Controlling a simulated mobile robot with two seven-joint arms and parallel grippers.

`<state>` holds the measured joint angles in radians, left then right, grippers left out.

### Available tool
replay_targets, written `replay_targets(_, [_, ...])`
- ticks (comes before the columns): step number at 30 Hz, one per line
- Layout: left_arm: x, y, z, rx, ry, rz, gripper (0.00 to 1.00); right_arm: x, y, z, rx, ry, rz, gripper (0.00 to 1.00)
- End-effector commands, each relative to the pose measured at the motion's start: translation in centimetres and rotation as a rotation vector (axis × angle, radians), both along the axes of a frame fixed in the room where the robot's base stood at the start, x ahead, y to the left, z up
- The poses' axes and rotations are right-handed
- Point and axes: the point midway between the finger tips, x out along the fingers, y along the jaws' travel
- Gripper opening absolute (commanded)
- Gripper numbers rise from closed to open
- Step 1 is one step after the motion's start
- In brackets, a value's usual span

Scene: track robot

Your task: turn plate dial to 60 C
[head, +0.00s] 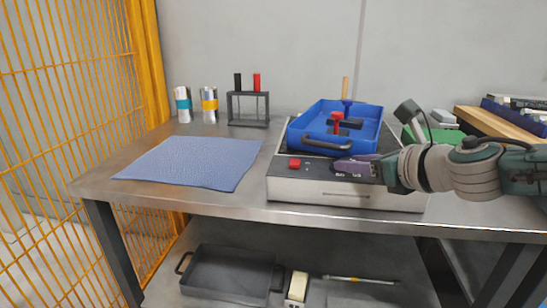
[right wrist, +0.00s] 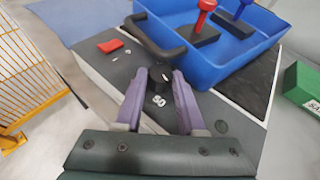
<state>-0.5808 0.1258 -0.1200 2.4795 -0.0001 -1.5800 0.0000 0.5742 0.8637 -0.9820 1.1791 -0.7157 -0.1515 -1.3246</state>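The hot plate (head: 345,196) is a grey box with a dark sloped front panel, near the table's front edge. A red switch (head: 294,163) sits at the panel's left; it also shows in the right wrist view (right wrist: 110,46). The black plate dial (right wrist: 160,76) lies between the purple fingers of my right gripper (right wrist: 160,73), which look closed against its sides. A white number, apparently 80, shows on the panel just below it. In the head view my right gripper (head: 350,168) comes from the right and hides the dial. My left gripper is in neither view.
A blue tray (head: 300,138) with red-and-black and blue-handled items stands on the plate, its handle close above my right gripper. A blue mat (head: 190,162), two cans and a small rack are left. A green box (right wrist: 302,84) is right.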

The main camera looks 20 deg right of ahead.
Motion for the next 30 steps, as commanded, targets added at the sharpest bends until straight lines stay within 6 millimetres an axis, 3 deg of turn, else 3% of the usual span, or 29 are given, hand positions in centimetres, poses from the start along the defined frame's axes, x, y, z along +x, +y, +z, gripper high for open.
replay_targets(1, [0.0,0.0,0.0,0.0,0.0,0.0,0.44,0.0,0.0,0.0,0.0,0.0,0.0,0.18])
replay_targets(6, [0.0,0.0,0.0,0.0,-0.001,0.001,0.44,0.0,0.0,0.0,0.0,0.0,-0.001,0.0])
replay_targets(17, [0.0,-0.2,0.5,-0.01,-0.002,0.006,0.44,0.0,0.0,0.2,0.0,0.0,-0.016,0.0])
replay_targets(30, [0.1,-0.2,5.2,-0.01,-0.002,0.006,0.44,0.1,0.7,0.5,0.003,0.001,-0.272,0.0])
